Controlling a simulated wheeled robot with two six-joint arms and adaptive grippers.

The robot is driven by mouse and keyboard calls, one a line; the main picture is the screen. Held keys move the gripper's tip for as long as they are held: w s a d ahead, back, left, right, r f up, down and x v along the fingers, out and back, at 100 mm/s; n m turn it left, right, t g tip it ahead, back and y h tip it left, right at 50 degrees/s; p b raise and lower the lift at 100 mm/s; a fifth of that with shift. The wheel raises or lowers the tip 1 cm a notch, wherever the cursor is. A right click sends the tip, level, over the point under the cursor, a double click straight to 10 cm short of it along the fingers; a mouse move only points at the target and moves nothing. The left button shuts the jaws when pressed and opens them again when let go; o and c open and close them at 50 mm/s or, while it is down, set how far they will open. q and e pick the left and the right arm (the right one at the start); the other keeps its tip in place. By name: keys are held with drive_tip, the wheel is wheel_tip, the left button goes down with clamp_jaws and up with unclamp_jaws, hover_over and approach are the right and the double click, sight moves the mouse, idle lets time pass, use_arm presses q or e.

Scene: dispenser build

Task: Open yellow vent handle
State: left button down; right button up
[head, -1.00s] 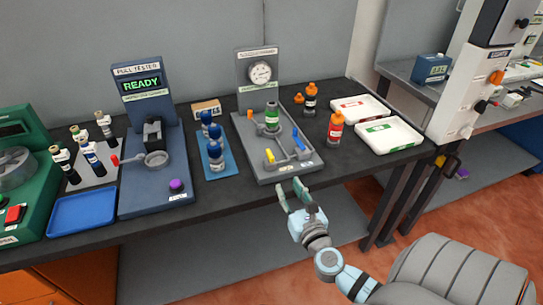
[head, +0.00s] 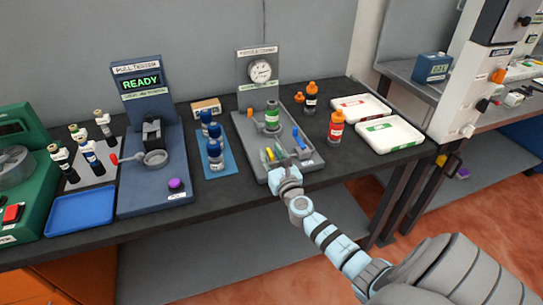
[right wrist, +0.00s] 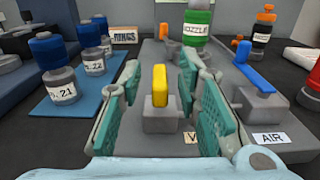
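The yellow vent handle (right wrist: 160,85) stands upright on a small grey valve block in the right wrist view. In the head view the yellow handle (head: 269,155) shows at the front left of the grey station base. My right gripper (right wrist: 160,90) is open, with one teal finger on each side of the handle, apart from it. In the head view my right gripper (head: 277,161) is at the station's front edge. The label beside the valve is partly hidden; only a "V" shows. My left gripper is not in view.
A blue handle (right wrist: 256,72) with an AIR label stands to the right of the yellow one. A green-banded nozzle bottle (right wrist: 196,22) is behind. Blue-capped bottles (head: 215,153) stand on a blue mat to the left. An orange-capped bottle (head: 335,127) is to the right.

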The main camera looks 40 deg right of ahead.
clamp_jaws()
